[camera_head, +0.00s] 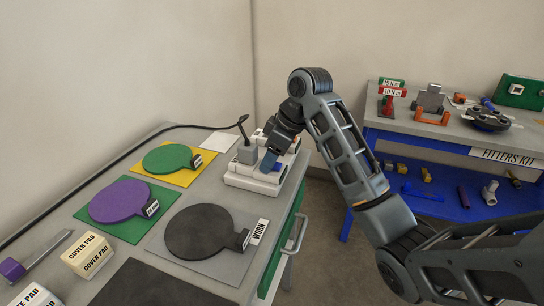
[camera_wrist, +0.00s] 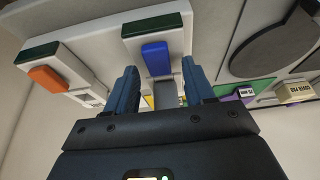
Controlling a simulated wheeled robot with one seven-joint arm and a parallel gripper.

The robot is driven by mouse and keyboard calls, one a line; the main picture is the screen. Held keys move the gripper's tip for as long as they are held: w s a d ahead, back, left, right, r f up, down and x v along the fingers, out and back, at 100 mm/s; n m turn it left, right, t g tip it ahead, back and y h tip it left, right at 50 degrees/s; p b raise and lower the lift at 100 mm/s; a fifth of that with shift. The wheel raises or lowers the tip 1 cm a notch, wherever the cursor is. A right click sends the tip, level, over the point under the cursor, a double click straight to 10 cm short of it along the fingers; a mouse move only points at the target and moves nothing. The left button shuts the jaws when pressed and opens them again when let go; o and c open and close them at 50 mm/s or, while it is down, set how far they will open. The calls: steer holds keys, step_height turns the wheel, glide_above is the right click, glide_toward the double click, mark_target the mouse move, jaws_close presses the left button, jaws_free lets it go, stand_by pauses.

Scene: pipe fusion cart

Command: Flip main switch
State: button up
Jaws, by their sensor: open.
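A white switch unit (camera_head: 250,182) sits at the far right corner of the cart top. In the wrist view it shows a white block with a blue switch (camera_wrist: 156,58) and, to the left, another with an orange switch (camera_wrist: 47,79). No label tells which one is the main switch. My gripper (camera_head: 268,163) is over the unit, pointing down. In the wrist view my gripper (camera_wrist: 162,88) is open and empty, with the blue switch in line with the gap between its fingers. Whether a finger touches the unit cannot be told. My gripper hides part of the unit in the head view.
Green (camera_head: 167,158), purple (camera_head: 118,200) and dark (camera_head: 197,231) round paddles lie on the cart. A blue bench (camera_head: 455,145) with tools stands to the right, across a floor gap.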

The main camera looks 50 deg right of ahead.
jaws_close()
steer(key=shift+w+a+r+g+p, duration=0.1)
steer(key=shift+w+r+g+p, duration=0.15)
steer(key=shift+g+p, duration=0.7)
steer(key=shift+f+h+p, duration=0.1)
steer(key=shift+h+p, duration=0.3)
steer(key=shift+p, duration=0.6)
steer(key=shift+f+g, duration=0.2)
steer(key=shift+g, duration=0.15)
jaws_free()
